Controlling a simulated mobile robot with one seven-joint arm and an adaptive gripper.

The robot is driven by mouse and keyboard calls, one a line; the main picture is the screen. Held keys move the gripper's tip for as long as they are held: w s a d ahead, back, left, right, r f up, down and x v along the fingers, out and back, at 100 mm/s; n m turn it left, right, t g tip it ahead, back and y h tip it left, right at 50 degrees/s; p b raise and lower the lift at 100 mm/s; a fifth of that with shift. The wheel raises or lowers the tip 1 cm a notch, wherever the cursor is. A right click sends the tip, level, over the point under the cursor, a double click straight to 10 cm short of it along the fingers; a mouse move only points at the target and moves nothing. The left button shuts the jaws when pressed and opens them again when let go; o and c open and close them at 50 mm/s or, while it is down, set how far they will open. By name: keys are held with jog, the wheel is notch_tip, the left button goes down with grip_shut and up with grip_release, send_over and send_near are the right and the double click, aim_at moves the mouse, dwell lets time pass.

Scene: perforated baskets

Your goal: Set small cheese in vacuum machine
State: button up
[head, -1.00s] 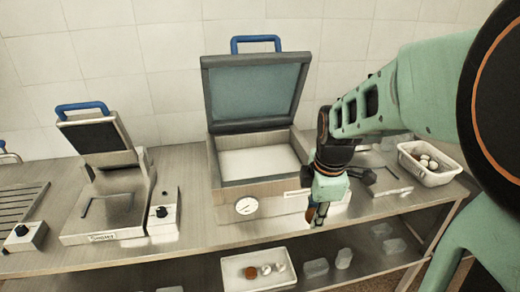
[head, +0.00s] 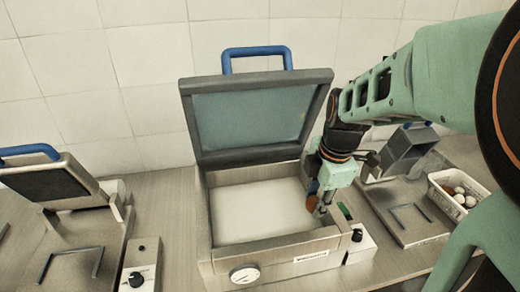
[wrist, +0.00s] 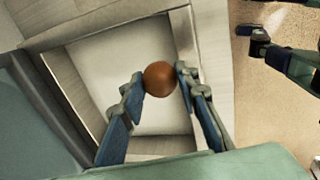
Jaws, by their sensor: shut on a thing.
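The small cheese (wrist: 160,78) is a brown, round piece held between the fingertips of my gripper (wrist: 159,82). In the head view, the cheese (head: 312,202) is partly hidden by my gripper (head: 319,206). The vacuum machine (head: 285,248) stands on the counter with its grey lid (head: 250,115) raised. Its open chamber has a pale, empty-looking floor. My gripper is shut on the cheese at the chamber's right side. In the wrist view, the cheese appears over the chamber floor (wrist: 112,60); its exact height above it is hard to tell.
A white perforated basket (head: 462,208) with several round items stands at the right. Another device with a raised grey lid (head: 405,150) is just right of the machine. A similar device (head: 55,190) stands at the left. Bare counter (head: 170,215) lies between that device and the machine.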

jog(key=shift+w+a+f, duration=0.15)
jog(key=shift+w+a, duration=0.1)
jog(key=shift+w, duration=0.05)
jog(key=w+a+f+b, duration=0.2)
jog(key=w+a+f, duration=0.2)
jog(key=a, duration=0.2)
jog(key=b, duration=0.3)
send_over(266, 219)
jog(key=s, duration=0.1)
jog(key=f, duration=0.4)
jog(key=shift+d+f, duration=0.35)
jog(key=x, duration=0.1)
jog(key=b+x, duration=0.2)
jog(key=shift+s+a+f, duration=0.2)
jog(key=shift+a+f, duration=0.05)
jog(key=shift+f+b, duration=0.25)
jog(key=shift+b, duration=0.05)
jog(key=shift+f, duration=0.1)
jog(key=shift+f, duration=0.15)
jog(key=o, duration=1)
jog(key=shift+o, duration=0.2)
